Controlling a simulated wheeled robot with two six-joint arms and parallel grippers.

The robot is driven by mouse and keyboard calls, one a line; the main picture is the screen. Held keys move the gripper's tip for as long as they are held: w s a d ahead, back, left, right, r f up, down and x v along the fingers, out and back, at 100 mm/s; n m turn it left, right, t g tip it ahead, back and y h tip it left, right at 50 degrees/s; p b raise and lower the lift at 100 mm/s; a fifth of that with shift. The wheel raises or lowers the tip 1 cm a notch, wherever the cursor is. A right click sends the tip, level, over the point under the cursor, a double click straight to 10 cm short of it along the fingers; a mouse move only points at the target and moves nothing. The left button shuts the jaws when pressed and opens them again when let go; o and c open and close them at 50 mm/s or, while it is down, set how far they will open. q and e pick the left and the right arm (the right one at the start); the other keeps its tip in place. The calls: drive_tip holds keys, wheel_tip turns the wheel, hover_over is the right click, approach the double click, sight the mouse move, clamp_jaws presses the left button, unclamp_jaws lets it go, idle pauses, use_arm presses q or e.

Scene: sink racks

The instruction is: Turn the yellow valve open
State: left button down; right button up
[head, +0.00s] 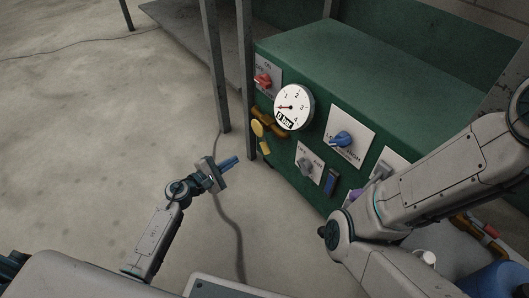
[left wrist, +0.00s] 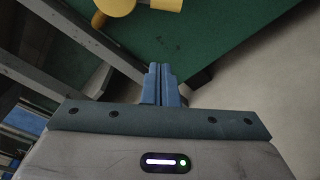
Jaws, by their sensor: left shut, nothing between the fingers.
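The yellow valve (head: 257,128) sits on the left front of the green cabinet, below the round gauge, beside a brass-coloured pipe. A second yellow piece (head: 265,148) shows just below it; I cannot tell how the two join. In the left wrist view, yellow parts (left wrist: 117,7) show at the top edge, cut off by the frame. My left gripper (head: 234,161) is left of and below the valve, apart from it. Its blue fingers (left wrist: 161,72) are together and empty.
A metal post (head: 246,85) stands close left of the valve.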

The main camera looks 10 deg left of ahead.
sight(262, 141)
use_arm(q)
drive_tip(key=w+d+r+b, duration=0.1)
drive_tip(key=w+d+b, duration=0.1)
drive_tip(key=w+d, duration=0.4)
drive_tip(key=shift+d+r+m, duration=0.2)
drive_tip(key=shift+d+m, duration=0.1)
drive_tip(key=shift+d, duration=0.4)
